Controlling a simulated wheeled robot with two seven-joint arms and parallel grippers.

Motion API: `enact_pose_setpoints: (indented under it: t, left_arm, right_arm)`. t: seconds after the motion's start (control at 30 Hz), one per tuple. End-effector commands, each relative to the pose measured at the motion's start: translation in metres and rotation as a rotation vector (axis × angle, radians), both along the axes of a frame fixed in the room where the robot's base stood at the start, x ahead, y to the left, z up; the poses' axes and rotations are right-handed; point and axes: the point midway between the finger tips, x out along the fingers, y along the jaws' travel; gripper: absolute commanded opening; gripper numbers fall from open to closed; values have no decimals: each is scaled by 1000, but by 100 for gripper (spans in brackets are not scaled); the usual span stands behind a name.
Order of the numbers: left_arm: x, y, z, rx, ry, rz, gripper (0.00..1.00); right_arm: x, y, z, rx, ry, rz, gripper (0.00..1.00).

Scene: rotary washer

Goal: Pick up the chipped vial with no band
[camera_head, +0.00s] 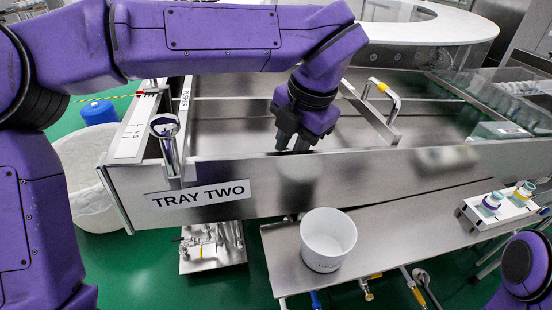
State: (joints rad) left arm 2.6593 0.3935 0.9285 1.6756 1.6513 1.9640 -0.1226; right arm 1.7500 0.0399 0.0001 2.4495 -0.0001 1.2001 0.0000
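My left gripper (292,142) points down into the metal basin labelled TRAY TWO (330,183), just behind its front wall. Its fingertips are partly hidden by that wall, so I cannot see whether it holds anything. I cannot make out a chipped vial without a band. Two small vial-like pieces stand in a white holder (505,212) on the right: one with purple (492,201), one with yellow and teal (523,191). My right arm shows at the bottom right corner; its gripper is out of view.
A white cup (327,240) stands on a steel shelf (400,226) in front of the basin. A bent tap (388,93) rises at the basin's divider, and a metal post (168,140) stands at its left front. A white bin (82,182) is at left.

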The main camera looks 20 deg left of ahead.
Motion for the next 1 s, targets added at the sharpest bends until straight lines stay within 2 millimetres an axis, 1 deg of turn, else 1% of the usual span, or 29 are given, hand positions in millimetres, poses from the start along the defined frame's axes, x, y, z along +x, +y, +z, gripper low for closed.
enact_pose_setpoints:
  t: [0.17,0.2,0.23,0.27,0.63,0.77,0.87,1.0]
  left_arm:
    - [-1,0,-1,2,4,0,28]
    - [-1,0,-1,2,4,0,15]
    - [-1,0,-1,2,4,0,5]
    - [-1,0,-1,2,4,0,0]
    - [-1,0,-1,2,3,0,0]
    - [2,2,4,2,1,1,0]
    - [3,3,19,3,0,1,0]
    - [3,2,48,3,-1,2,0]
  right_arm:
    - [0,0,0,0,0,0,43]
    - [0,0,0,0,0,0,43]
    - [0,0,0,1,1,0,43]
    - [0,0,0,0,0,0,43]
    - [0,0,0,0,0,0,43]
    - [0,0,-4,0,0,0,43]
    - [0,0,-1,1,1,0,43]
    - [0,0,2,0,0,0,43]
